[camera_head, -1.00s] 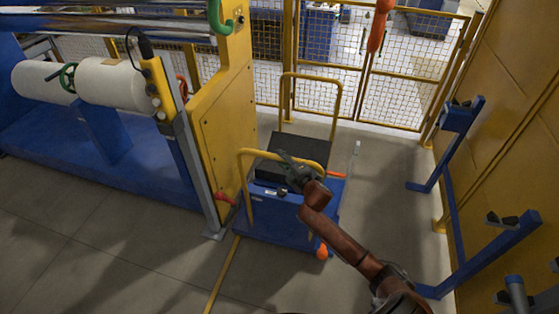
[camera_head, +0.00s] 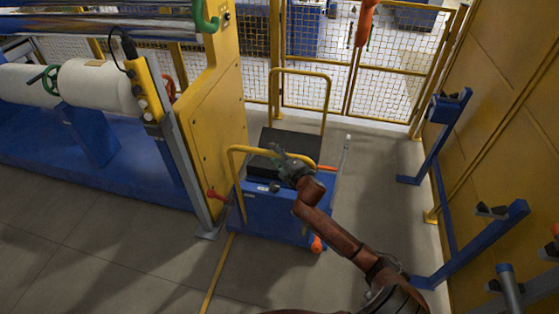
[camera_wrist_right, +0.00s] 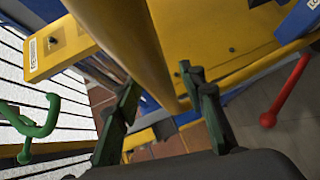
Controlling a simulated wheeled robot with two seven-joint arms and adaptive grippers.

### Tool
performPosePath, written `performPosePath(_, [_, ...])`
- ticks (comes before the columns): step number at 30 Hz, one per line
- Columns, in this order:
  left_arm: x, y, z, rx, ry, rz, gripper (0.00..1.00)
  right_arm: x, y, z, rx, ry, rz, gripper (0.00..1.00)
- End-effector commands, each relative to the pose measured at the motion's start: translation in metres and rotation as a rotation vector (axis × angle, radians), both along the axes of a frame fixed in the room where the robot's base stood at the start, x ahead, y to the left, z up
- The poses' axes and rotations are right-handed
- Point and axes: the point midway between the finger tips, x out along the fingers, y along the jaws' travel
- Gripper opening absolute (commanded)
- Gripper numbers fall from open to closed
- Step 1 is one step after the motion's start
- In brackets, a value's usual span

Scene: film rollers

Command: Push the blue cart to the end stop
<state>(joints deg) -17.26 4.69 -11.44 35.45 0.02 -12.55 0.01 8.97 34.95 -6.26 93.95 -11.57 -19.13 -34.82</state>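The blue cart (camera_head: 265,212) stands on the floor right of the yellow machine frame, with a black box or panel on top and yellow tube handles at its near and far ends. My right gripper (camera_head: 279,158) is at the top bar of the near yellow handle (camera_head: 233,165). In the right wrist view its two fingers (camera_wrist_right: 163,85) are spread apart, and a yellow tube (camera_wrist_right: 143,45) runs between or just beyond them; I cannot tell whether they touch it. My left gripper is out of view. I cannot pick out the end stop with certainty.
A yellow mesh fence (camera_head: 385,85) closes the far side. The yellow machine frame (camera_head: 215,120) with a red knob is close on the cart's left. Blue brackets (camera_head: 440,135) line the yellow wall on the right. Bare floor lies between cart and brackets.

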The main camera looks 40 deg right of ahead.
Motion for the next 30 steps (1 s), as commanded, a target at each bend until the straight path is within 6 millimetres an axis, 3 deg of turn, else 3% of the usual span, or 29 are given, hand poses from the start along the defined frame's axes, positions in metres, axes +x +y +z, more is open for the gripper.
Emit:
performPosePath(15, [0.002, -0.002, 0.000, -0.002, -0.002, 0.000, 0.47, -0.096, 0.006, 0.013, -0.001, 0.002, -0.002, 0.37])
performPosePath(21, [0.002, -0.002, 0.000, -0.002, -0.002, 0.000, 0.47, -0.109, 0.007, 0.016, -0.001, 0.001, -0.001, 0.37])
performPosePath(30, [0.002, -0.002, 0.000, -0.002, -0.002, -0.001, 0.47, -0.110, 0.007, 0.016, -0.001, 0.000, -0.002, 0.37])
